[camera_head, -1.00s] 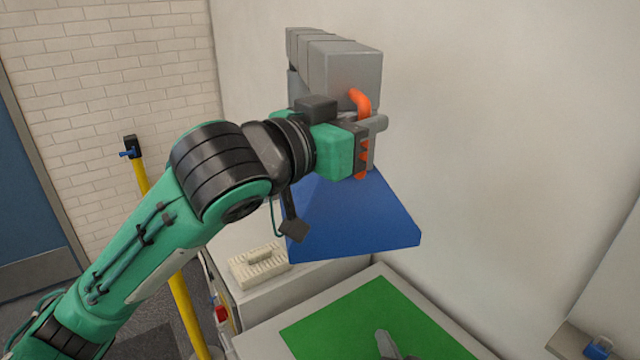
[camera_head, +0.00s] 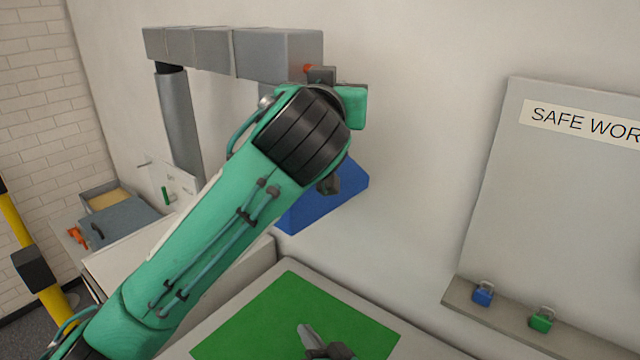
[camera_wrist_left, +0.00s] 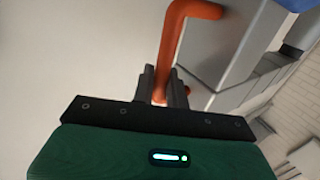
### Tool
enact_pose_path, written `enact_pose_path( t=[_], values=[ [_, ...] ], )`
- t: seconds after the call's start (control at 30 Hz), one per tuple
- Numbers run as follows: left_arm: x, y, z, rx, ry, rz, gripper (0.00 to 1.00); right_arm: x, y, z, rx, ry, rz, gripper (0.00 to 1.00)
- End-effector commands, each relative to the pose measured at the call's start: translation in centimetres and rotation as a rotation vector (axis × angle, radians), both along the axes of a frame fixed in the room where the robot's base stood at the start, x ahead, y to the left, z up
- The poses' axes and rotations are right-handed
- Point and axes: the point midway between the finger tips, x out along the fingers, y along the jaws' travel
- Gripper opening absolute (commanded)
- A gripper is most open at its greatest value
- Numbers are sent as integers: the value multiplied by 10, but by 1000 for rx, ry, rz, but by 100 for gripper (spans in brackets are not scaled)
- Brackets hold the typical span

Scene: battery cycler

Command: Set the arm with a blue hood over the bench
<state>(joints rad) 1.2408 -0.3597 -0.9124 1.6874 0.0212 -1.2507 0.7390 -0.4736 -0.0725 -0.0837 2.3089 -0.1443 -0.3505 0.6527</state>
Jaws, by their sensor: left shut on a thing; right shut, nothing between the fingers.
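The arm (camera_head: 235,52) is a grey jointed beam on a grey post at the back wall. Its blue hood (camera_head: 345,190) hangs below the beam's right end, partly hidden by my left arm. In the head view the hood appears above and behind the bench's green mat (camera_head: 245,325). My left gripper (camera_wrist_left: 162,88) is shut on the orange handle (camera_wrist_left: 186,32), seen in the left wrist view. In the head view only a bit of the handle (camera_head: 308,69) shows. My right gripper (camera_head: 312,338) is shut and empty, in front of the green mat at the bottom edge.
A wall board with a "SAFE WOR..." sign (camera_head: 585,122) stands at right. Its ledge holds a blue padlock (camera_head: 483,294) and a green padlock (camera_head: 541,320). A yellow post (camera_head: 48,310) is at left. A grey open box (camera_head: 120,215) sits beyond my left arm.

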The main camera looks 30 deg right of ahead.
Motion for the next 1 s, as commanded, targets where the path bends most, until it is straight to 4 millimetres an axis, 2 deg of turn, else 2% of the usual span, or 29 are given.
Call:
enact_pose_path(
  t=[0.43,0.47,0.53,0.87,1.0],
  values=[
    [0,-2,6,-8,-8,2,0,0,0,1,0,0,0,0],
    [0,-2,6,-8,-9,2,18,0,0,1,0,0,0,0],
    [0,-2,5,-8,-8,2,32,0,0,1,0,0,0,0],
    [-2,-1,3,-5,-5,2,32,0,0,-2,0,0,0,0],
    [-14,8,0,-6,-5,0,32,0,0,-11,0,0,0,0]
  ],
)
